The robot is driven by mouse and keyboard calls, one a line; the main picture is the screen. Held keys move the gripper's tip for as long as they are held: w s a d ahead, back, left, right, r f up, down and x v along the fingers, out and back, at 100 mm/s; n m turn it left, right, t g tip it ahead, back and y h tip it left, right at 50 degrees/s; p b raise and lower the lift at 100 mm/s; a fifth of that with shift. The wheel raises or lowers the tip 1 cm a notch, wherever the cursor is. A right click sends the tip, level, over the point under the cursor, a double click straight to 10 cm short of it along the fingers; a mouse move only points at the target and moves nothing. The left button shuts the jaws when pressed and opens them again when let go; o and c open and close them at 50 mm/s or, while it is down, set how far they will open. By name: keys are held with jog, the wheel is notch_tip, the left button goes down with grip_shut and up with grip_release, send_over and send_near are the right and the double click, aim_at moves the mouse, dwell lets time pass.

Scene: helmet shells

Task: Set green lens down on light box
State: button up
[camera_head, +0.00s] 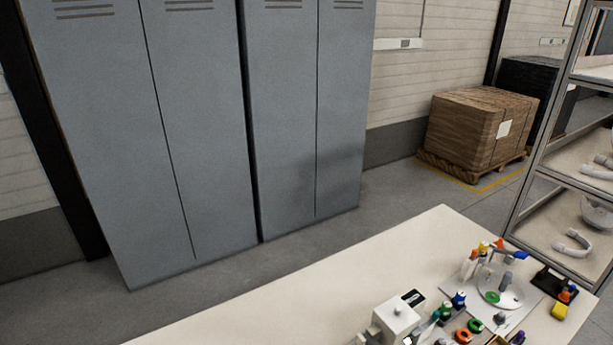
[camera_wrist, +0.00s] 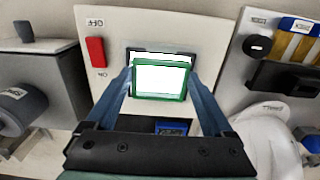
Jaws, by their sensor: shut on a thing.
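In the wrist view, the green lens (camera_wrist: 160,80) is a small green frame around a bright white pane. My gripper (camera_wrist: 159,83) is shut on it, with one blue finger at each side of the frame. The light box (camera_wrist: 210,40) is a pale panel beyond the lens, with a lit, dark-edged window (camera_wrist: 160,56) partly hidden behind the lens. I cannot tell whether the lens touches the panel. A red switch (camera_wrist: 95,50) with OFF and ON labels is on the panel's left. My gripper is not seen in the head view.
In the wrist view, a grey box (camera_wrist: 40,75) with a dark cylinder is at left, a panel with a black knob (camera_wrist: 257,45) at right, and a white rounded object (camera_wrist: 265,140) below it. In the head view, the table (camera_head: 290,300) is cluttered at right and bare at left.

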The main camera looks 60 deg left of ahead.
jog(key=shift+s+d+f+b, duration=0.1)
jog(key=shift+f+b, duration=0.2)
jog(key=shift+f, duration=0.2)
jog(key=shift+s+d+f, duration=0.15)
jog(key=shift+s+f, duration=0.05)
jog(key=shift+f, duration=0.1)
jog(key=shift+f+b, duration=0.1)
jog(key=shift+b, duration=0.2)
jog(key=o, duration=1.1)
jog(key=shift+f, duration=0.1)
jog(key=shift+s, duration=0.1)
notch_tip(320, 180, up, 15)
jog(key=shift+w, duration=0.4)
